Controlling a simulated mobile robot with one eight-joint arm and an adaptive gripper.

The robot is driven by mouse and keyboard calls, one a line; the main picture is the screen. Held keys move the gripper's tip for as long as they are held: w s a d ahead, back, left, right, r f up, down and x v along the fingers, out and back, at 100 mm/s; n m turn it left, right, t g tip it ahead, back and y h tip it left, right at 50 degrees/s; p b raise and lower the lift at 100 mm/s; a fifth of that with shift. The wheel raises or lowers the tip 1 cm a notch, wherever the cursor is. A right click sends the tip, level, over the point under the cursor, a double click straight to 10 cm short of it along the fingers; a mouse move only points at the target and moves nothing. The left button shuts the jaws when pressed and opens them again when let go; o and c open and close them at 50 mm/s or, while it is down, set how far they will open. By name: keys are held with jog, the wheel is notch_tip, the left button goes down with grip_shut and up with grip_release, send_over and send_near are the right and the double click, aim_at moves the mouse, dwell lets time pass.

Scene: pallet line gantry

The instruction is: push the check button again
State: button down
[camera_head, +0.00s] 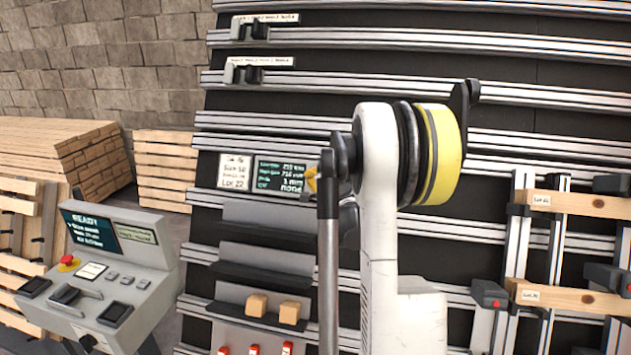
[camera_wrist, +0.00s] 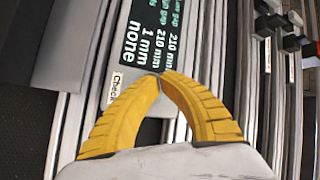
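A dark display (camera_head: 280,172) with light text is mounted on the rail wall. It also shows in the wrist view (camera_wrist: 150,30), where lines reading "1 mm" and "none" can be made out. A small white label reading "Check" (camera_wrist: 115,87) sits at the display's edge. The check button itself cannot be made out; my fingers may hide it. My gripper (camera_wrist: 161,75) has its yellow fingers together at the tips, with nothing seen between them, over the display's edge near the label. In the head view only a bit of my gripper (camera_head: 311,181) shows beside the display. Contact cannot be told.
A white sign reading "Lot 22" (camera_head: 235,172) is left of the display. Shelves (camera_head: 265,238) and small wooden blocks (camera_head: 257,305) are below. A grey console (camera_head: 110,270) reading "READY" stands at left. Timber beams (camera_head: 575,203) are held at right.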

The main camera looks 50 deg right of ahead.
jog(key=shift+a, duration=0.1)
jog(key=a, duration=0.1)
jog(key=s+a+r+p, duration=0.1)
jog(key=s+a+r, duration=0.1)
jog(key=a, duration=0.1)
jog(key=shift+s+r, duration=0.1)
jog(key=shift+r, duration=0.15)
dwell(0.4)
dwell(0.7)
jog(key=a+f+n+g+y+b, duration=0.1)
jog(key=a+n+y+b, duration=0.15)
jog(key=a, duration=0.75)
jog(key=a+f+n+y+b, duration=0.2)
jog(key=a+n, duration=0.2)
jog(key=a, duration=0.6)
jog(key=a+f+n+g+y+b, duration=0.15)
jog(key=a+n, duration=0.25)
jog(key=a, duration=0.6)
jog(key=s+a+f+n+g+b, duration=0.2)
jog(key=s+a+f+n, duration=0.3)
jog(key=s+a, duration=0.3)
jog(key=s+a+f+n+g+y+b, duration=0.1)
jog(key=s+a+f+n+b, duration=0.3)
jog(key=s+a+f, duration=0.4)
jog(key=s+n+g, duration=0.1)
jog(key=s, duration=0.4)
jog(key=shift+s+a+b, duration=0.15)
jog(key=shift+a+b, duration=0.1)
jog(key=shift+b, duration=0.1)
jog(key=shift+f, duration=0.1)
